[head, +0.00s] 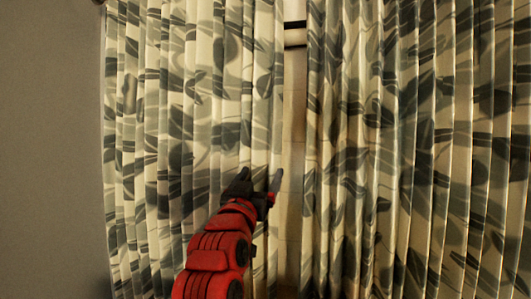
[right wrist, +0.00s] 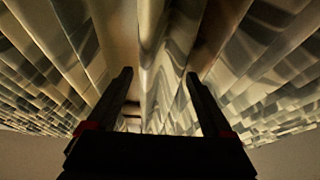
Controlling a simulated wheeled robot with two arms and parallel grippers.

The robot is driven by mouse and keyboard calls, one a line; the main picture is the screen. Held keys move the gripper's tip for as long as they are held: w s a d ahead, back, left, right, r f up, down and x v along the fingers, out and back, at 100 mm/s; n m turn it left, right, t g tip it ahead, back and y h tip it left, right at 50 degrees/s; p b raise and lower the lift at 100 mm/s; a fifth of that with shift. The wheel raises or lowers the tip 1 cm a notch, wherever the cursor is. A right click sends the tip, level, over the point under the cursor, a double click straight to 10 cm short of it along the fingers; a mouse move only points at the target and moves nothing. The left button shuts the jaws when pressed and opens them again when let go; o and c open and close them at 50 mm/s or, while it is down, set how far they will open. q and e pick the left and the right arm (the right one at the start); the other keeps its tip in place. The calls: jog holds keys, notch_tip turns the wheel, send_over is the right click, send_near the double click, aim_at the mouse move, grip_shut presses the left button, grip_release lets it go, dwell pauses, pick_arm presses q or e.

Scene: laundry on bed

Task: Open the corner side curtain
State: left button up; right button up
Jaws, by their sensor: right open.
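A left curtain panel (head: 190,90) with grey leaf print hangs in folds beside the grey wall, at the corner. A right curtain panel (head: 400,120) of the same print hangs to its right, with a narrow gap (head: 293,100) between them. My right gripper (head: 260,178) is open, in front of the left panel's inner edge, just left of the gap. In the right wrist view the open fingers (right wrist: 159,76) point at the curtain folds (right wrist: 155,35), with cloth beyond and between them. I cannot tell whether they touch the cloth. My left gripper is out of view.
The plain grey wall (head: 50,150) stands at the left, against the left panel's outer edge. Behind the gap a pale surface with dark bars (head: 294,25) shows near the top. No loose objects are visible around my right arm.

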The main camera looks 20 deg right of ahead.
aim_at(267, 163)
jog(key=p+x, duration=0.3)
jog(key=x, duration=0.5)
jog(key=shift+r, duration=0.15)
jog(key=shift+w+d, duration=0.2)
jog(key=shift+w, duration=0.3)
jog(key=shift+r, duration=0.1)
grip_shut()
